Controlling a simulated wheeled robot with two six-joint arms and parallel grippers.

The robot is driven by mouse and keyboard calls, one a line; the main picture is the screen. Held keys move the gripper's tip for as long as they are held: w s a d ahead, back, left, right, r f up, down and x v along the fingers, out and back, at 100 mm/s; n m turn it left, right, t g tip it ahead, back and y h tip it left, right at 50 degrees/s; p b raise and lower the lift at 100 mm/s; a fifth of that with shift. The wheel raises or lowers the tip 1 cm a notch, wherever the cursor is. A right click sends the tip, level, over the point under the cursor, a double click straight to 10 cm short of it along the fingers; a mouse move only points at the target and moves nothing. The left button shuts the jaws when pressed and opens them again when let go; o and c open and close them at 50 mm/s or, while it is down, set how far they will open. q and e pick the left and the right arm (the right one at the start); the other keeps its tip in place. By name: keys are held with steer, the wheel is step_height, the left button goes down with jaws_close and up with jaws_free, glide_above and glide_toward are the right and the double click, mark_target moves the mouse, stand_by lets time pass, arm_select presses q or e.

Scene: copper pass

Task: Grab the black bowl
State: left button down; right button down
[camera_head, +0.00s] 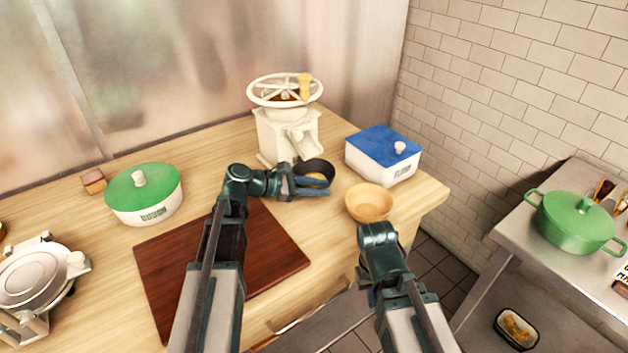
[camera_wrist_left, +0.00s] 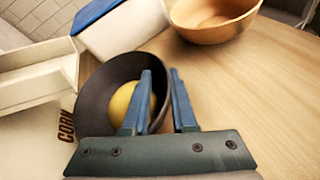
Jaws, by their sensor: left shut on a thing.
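The black bowl (camera_head: 315,168) stands on the wooden counter just in front of the white mill, with a yellow round thing (camera_wrist_left: 132,103) inside it. In the left wrist view the bowl (camera_wrist_left: 96,92) is close, and its right side wall lies between my blue fingers. My left gripper (camera_head: 328,187) reaches in from the left, low at the bowl's near side, and is shut on its rim. In the left wrist view the fingertips (camera_wrist_left: 161,75) have a narrow gap at the wall. My right arm is at the lower right; its fingers cannot be made out clearly.
A wooden bowl (camera_head: 369,204) stands close to the right of the black bowl. The white mill (camera_head: 287,135) is behind, and a blue-lidded white box (camera_head: 383,156) is at the back right. A brown board (camera_head: 215,262) lies in front. A green-lidded pot (camera_head: 144,193) stands left.

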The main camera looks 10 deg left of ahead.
arm_select(q)
steer(key=shift+s, duration=0.1)
steer(key=shift+r+p, duration=0.45)
steer(key=shift+p, duration=0.05)
step_height(320, 180, up, 3)
steer(key=p, duration=0.3)
steer(key=shift+r, duration=0.2)
steer(key=shift+s+a+f, duration=0.45)
steer(key=shift+s+a, duration=0.15)
steer(key=shift+s, duration=0.2)
steer(key=s+a, duration=0.3)
steer(key=s, duration=0.1)
steer(key=s+a, duration=0.3)
steer(key=s, duration=0.1)
steer(key=s+a, duration=0.4)
steer(key=shift+s+a, duration=0.1)
